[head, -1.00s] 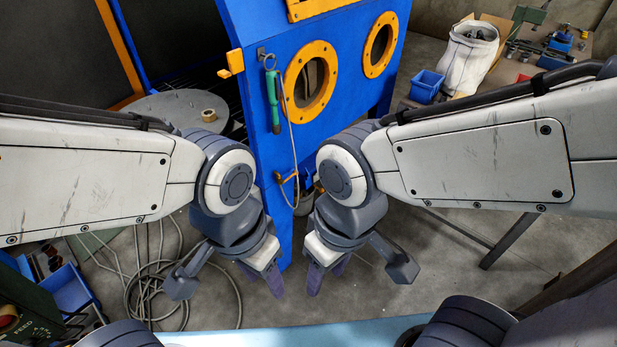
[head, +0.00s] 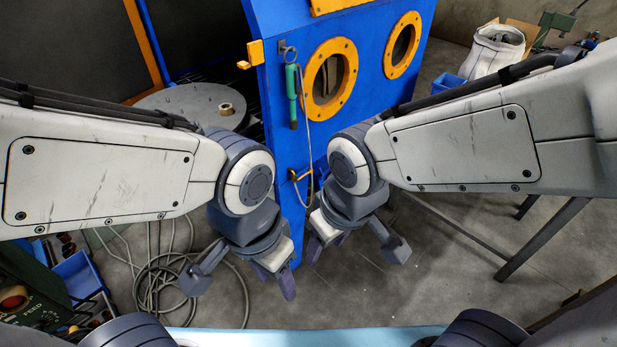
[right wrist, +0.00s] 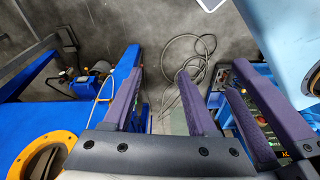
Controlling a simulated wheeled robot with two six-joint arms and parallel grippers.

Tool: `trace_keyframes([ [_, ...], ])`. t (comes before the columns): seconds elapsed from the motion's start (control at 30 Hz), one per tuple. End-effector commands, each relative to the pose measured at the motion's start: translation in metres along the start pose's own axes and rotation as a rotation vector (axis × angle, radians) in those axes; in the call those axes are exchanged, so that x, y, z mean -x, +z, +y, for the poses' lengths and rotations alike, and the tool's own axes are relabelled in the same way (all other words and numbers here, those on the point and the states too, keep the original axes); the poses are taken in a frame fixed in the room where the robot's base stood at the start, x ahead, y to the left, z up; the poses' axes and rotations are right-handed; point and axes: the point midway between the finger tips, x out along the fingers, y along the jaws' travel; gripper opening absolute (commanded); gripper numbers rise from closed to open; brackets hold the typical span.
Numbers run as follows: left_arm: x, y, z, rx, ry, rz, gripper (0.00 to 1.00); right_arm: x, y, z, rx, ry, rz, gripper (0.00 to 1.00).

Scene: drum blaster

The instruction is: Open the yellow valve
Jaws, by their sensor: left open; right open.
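A small yellow-orange valve handle (head: 300,175) sits low on the edge of the blue cabinet (head: 285,215), with a grey hose looping beside it. My left gripper (head: 275,281) is open and empty, below and left of the valve in the head view. My right gripper (head: 326,247) is open and empty, below and right of the valve, apart from it. In the right wrist view, my right gripper (right wrist: 158,70) has its purple fingers spread with nothing between them. My left gripper's fingers (right wrist: 238,82) show beside it. I cannot make out the valve there.
Coiled cable (head: 175,285) lies on the floor at left, near blue bins (head: 80,275). A table leg (head: 540,240) stands at right. Floor between is clear.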

Motion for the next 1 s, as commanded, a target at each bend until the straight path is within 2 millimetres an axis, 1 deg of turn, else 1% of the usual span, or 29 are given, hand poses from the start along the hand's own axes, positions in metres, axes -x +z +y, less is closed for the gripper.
trace_keyframes([
  [0.03,-0.032,0.002,-0.002,0.000,0.000,-0.001,0.50,-0.040,-0.019,0.016,0.004,0.029,0.056,0.58],
  [0.07,-0.043,0.003,-0.003,0.000,0.000,-0.001,0.50,-0.056,-0.035,0.026,0.012,0.049,0.101,0.58],
  [0.1,-0.059,0.004,-0.004,0.000,0.000,-0.001,0.50,-0.076,-0.057,0.041,0.029,0.077,0.164,0.58],
  [0.17,-0.080,0.005,-0.006,0.000,0.000,-0.002,0.50,-0.105,-0.088,0.064,0.057,0.120,0.262,0.58],
  [0.2,-0.093,0.006,-0.007,0.000,0.000,-0.002,0.50,-0.123,-0.108,0.080,0.079,0.147,0.326,0.58],
  [0.27,-0.114,0.007,-0.008,0.000,0.000,-0.002,0.50,-0.149,-0.136,0.103,0.113,0.188,0.419,0.58],
  [0.3,-0.127,0.007,-0.009,0.000,0.000,-0.002,0.50,-0.166,-0.152,0.118,0.137,0.213,0.481,0.58],
  [0.37,-0.147,0.008,-0.011,0.000,0.000,-0.001,0.50,-0.191,-0.175,0.140,0.178,0.250,0.574,0.58],
  [0.4,-0.161,0.009,-0.012,0.000,0.000,-0.001,0.50,-0.207,-0.188,0.155,0.205,0.273,0.634,0.58],
  [0.47,-0.181,0.010,-0.013,0.000,0.000,-0.001,0.50,-0.231,-0.204,0.176,0.244,0.306,0.725,0.58],
  [0.5,-0.194,0.011,-0.014,0.000,0.000,-0.001,0.50,-0.247,-0.213,0.189,0.270,0.326,0.785,0.58],
  [0.57,-0.214,0.012,-0.016,0.000,0.000,-0.001,0.50,-0.270,-0.223,0.207,0.310,0.355,0.877,0.58],
  [0.6,-0.227,0.013,-0.017,0.000,0.000,-0.001,0.50,-0.285,-0.227,0.218,0.334,0.372,0.937,0.58],
  [0.7,-0.254,0.014,-0.018,0.000,0.000,-0.001,0.50,-0.314,-0.231,0.242,0.385,0.410,1.076,0.58],
  [0.73,-0.260,0.015,-0.019,0.000,0.000,-0.001,0.50,-0.321,-0.231,0.247,0.398,0.418,1.113,0.58],
  [0.8,-0.272,0.015,-0.020,0.000,0.000,-0.001,0.50,-0.333,-0.228,0.257,0.422,0.437,1.189,0.58],
  [0.87,-0.279,0.016,-0.020,0.000,0.000,-0.001,0.50,-0.340,-0.226,0.263,0.435,0.447,1.239,0.58],
  [1.0,-0.285,0.016,-0.021,0.000,0.000,-0.001,0.50,-0.344,-0.223,0.269,0.453,0.462,1.306,0.58],
])
